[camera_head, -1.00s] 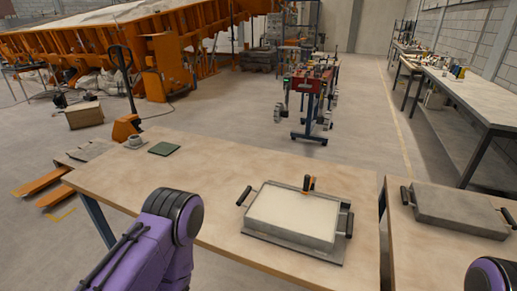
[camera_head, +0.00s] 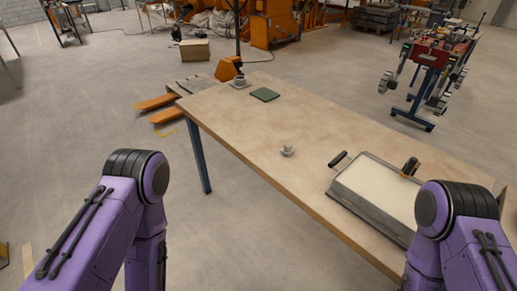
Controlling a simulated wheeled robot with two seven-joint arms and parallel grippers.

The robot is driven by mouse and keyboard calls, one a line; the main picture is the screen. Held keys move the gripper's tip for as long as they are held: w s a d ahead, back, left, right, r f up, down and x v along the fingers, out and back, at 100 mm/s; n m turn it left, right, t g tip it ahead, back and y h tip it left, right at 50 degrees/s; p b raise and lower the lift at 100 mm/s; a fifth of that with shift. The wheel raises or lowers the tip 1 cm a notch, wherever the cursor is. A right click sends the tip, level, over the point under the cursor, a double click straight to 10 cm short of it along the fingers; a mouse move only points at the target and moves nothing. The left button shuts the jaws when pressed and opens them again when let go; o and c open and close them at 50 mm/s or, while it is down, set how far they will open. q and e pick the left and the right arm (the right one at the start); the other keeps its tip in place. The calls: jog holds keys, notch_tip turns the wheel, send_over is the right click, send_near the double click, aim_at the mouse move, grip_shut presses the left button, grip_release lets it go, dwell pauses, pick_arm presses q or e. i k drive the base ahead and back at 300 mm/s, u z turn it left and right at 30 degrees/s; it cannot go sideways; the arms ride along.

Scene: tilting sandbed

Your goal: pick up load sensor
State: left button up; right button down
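A small grey round metal piece (camera_head: 287,150), which looks like a load sensor, stands on the wooden table (camera_head: 235,125) near its front edge. It is left of the shallow sand tray (camera_head: 341,190). A second grey round piece (camera_head: 239,82), on a flat base, stands at the table's far left corner; I cannot tell for sure which one is the load sensor. My purple arms show at the lower left and lower right. Both grippers are out of view, and nothing visible touches either grey piece.
A dark green square plate (camera_head: 265,94) lies near the far corner. The tray has a black handle (camera_head: 338,159) and a dark and orange device (camera_head: 410,167) on its rim. A pallet jack (camera_head: 229,69) stands behind the table.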

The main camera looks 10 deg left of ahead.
aim_at(287, 150)
jog(key=u, duration=1.45)
jog(key=i, duration=1.25)
jog(key=z, duration=2.35)
